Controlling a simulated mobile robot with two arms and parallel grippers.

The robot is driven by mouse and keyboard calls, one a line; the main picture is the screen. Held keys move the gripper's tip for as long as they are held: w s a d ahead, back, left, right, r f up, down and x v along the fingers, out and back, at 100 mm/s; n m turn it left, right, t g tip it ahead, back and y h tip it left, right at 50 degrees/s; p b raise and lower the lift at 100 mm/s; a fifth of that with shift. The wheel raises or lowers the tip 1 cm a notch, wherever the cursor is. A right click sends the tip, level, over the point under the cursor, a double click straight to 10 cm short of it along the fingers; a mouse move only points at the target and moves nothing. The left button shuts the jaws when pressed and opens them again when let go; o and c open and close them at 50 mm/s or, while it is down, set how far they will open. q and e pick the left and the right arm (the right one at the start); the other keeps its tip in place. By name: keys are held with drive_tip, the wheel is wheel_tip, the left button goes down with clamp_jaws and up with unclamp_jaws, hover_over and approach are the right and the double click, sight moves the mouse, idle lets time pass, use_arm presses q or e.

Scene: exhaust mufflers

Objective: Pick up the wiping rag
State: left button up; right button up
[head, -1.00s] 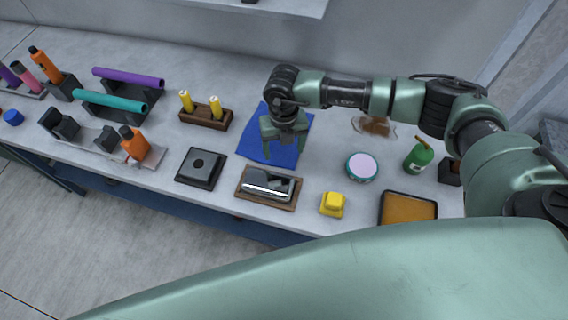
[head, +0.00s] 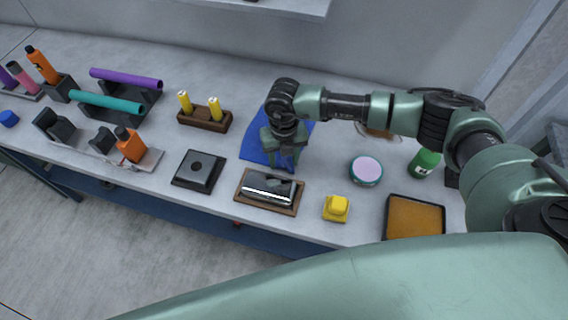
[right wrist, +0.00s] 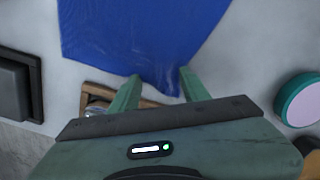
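The wiping rag, a blue cloth (head: 258,148), lies flat on the grey bench near the middle of the head view. My right gripper (head: 284,164) is over its right front part and hides some of it. In the right wrist view the rag (right wrist: 145,35) fills the top middle, and a corner of it reaches between the two fingertips of my right gripper (right wrist: 160,77). The fingers are apart, and the cloth between them looks flat and not pinched. I cannot tell whether the fingertips touch the cloth. My left gripper is not in view.
A wooden tray (head: 240,202) with a shiny metal part is just in front of the rag. A black block (head: 187,180), a wooden holder (head: 190,121) with yellow sticks, a round teal tin (head: 366,183), a yellow block (head: 336,216) and an orange tray (head: 388,230) stand around it.

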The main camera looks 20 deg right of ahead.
drive_tip(key=shift+s+f, duration=0.1)
clamp_jaws()
wheel_tip(320, 180, up, 12)
drive_tip(key=p, duration=0.7)
wheel_tip(320, 180, up, 18)
drive_tip(key=p, duration=0.3)
drive_tip(key=shift+p, duration=0.35)
